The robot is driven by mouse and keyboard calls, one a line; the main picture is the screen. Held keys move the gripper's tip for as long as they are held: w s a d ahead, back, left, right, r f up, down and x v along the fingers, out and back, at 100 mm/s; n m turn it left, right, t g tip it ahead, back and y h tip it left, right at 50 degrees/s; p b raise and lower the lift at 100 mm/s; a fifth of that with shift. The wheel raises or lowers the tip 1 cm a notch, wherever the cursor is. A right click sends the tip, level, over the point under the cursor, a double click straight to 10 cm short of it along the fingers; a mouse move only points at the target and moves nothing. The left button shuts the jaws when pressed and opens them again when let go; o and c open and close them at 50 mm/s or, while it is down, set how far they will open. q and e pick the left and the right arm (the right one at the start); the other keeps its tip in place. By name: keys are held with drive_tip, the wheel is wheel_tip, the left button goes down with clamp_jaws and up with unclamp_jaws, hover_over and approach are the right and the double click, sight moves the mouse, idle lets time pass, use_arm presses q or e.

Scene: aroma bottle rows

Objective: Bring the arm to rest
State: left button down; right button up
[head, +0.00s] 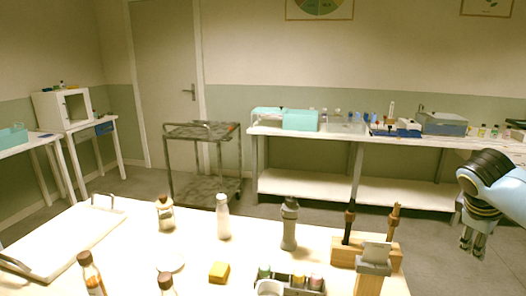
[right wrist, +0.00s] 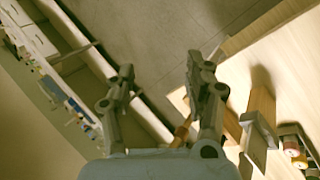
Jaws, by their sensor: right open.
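My right gripper (head: 474,247) hangs at the right of the head view, past the table's right edge, with nothing between its fingers. In the right wrist view its two fingers (right wrist: 163,78) stand wide apart, with floor showing between them. My right arm (head: 500,195) comes in from the right edge of the head view. My left gripper does not show.
The near table (head: 130,236) holds a white tray (head: 62,240), several bottles, a yellow block (head: 219,271), a grey pepper-mill-like bottle (head: 289,224), a rack of small vials (head: 300,286) and a wooden holder (head: 368,252). A cart (head: 203,160) and a long bench (head: 360,190) stand behind.

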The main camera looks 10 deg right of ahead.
drive_tip(key=s+d+f, duration=0.4)
drive_tip(key=s+f, duration=0.2)
drive_tip(key=f, duration=0.4)
drive_tip(key=s+d+f, duration=0.4)
drive_tip(key=s+f, duration=0.3)
drive_tip(key=f, duration=0.3)
drive_tip(key=s+d+f, duration=0.3)
drive_tip(key=s+f, duration=0.2)
drive_tip(key=s, duration=0.6)
drive_tip(key=s+d+f, duration=0.2)
drive_tip(key=s+f, duration=0.2)
drive_tip(key=s, duration=0.6)
drive_tip(key=s+a+f+m+y, duration=0.15)
drive_tip(key=a+f, duration=0.35)
drive_tip(key=a, duration=0.8)
drive_tip(key=s+a+f+y, duration=0.2)
drive_tip(key=a+f, duration=0.2)
drive_tip(key=a, duration=0.8)
drive_tip(key=s+a+f+m+y, duration=0.15)
drive_tip(key=a+f, duration=0.35)
drive_tip(key=a, duration=0.8)
wheel_tip(320, 180, down, 17)
drive_tip(key=s+a+b, duration=0.1)
drive_tip(key=b, duration=1.6)
drive_tip(key=shift+s+f+g+y, duration=0.2)
drive_tip(key=shift+s+g+y, duration=0.1)
drive_tip(key=shift+g, duration=0.1)
